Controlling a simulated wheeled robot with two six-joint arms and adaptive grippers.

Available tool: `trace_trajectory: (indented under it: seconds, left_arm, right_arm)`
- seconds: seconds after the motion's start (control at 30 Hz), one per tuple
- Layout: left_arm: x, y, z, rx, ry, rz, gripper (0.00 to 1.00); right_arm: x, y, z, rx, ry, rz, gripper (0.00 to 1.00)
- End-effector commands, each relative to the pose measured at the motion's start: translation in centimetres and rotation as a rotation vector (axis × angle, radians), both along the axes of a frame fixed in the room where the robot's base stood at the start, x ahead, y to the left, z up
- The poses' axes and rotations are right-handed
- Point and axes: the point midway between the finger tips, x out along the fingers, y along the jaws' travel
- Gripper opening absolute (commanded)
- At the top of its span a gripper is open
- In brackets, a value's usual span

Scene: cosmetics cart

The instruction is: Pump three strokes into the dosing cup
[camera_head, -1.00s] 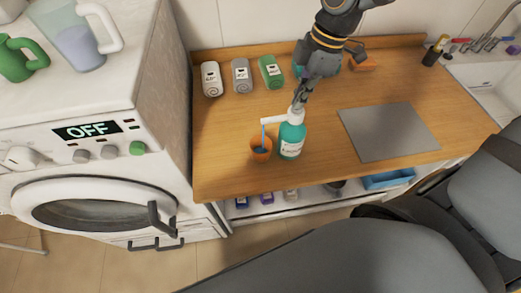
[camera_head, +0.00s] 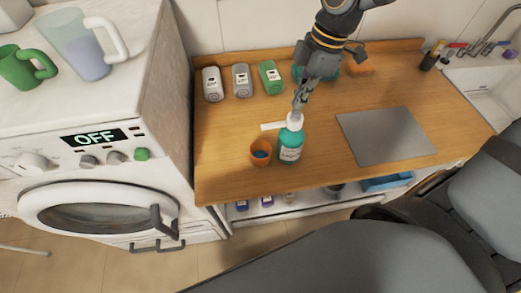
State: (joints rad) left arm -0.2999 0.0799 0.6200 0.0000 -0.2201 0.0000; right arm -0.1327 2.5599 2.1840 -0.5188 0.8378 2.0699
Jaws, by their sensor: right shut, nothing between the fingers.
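A teal pump bottle (camera_head: 291,145) with a white pump head (camera_head: 294,122) stands upright on the wooden counter. Its white nozzle (camera_head: 271,126) points left, toward the orange dosing cup (camera_head: 260,147). No stream shows between nozzle and cup. My left gripper is not in view.
A grey mat (camera_head: 386,136) lies to the right. A teal object (camera_head: 331,70) and an orange one (camera_head: 360,66) are partly behind my arm. A white washing machine (camera_head: 90,165) is at left, a sink at right.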

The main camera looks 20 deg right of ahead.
Motion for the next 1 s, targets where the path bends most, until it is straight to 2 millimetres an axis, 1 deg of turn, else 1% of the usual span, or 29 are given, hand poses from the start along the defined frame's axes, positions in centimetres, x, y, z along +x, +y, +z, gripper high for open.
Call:
trace_trajectory:
  seconds: [0.57, 1.0]
  left_arm:
    - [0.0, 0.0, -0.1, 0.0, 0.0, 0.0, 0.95]
    - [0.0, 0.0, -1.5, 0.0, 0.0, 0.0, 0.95]
  right_arm:
    - [0.0, 0.0, -0.1, 0.0, 0.0, 0.0, 0.0]
    - [0.0, 0.0, -1.5, 0.0, 0.0, 0.0, 0.0]
